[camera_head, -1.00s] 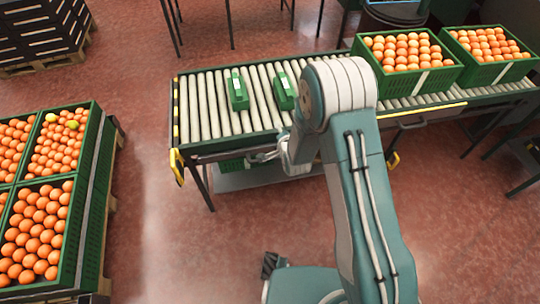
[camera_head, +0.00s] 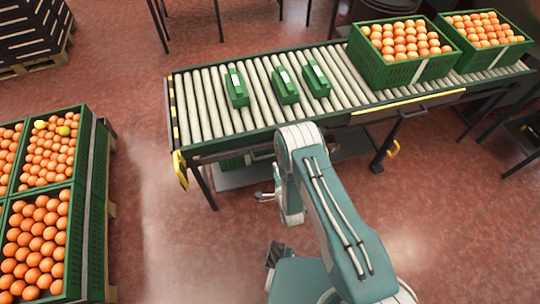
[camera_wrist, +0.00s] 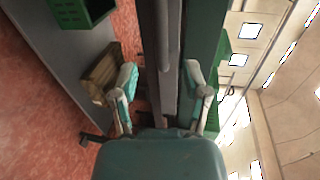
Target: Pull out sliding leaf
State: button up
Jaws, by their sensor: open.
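The roller table (camera_head: 215,152) spans the middle of the head view. A long yellow strip (camera_head: 408,104) and a dark handle (camera_head: 402,113) lie along its front side, right of my arm. I cannot tell for sure which part is the sliding leaf. My gripper (camera_head: 268,195) is below and in front of the table's front edge, left of that handle, and looks apart from the table. In the wrist view my gripper (camera_wrist: 162,92) is open, with its two fingers spread. A long grey bar (camera_wrist: 166,50) runs upright in the picture between them; no grip on it shows.
Several green devices (camera_head: 286,86) stand on the rollers. Green crates of oranges (camera_head: 400,71) sit at the table's right. More orange crates (camera_head: 75,200) stand at the left. A yellow-tipped table corner (camera_head: 180,170) juts out. Red floor (camera_head: 180,250) is clear in front.

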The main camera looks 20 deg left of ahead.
aim_at(269, 157)
jog(key=x, duration=0.7)
jog(key=shift+a, duration=0.25)
jog(key=shift+w+a+f, duration=0.1)
jog(key=shift+w+a, duration=0.05)
jog(key=shift+w, duration=0.3)
grip_shut()
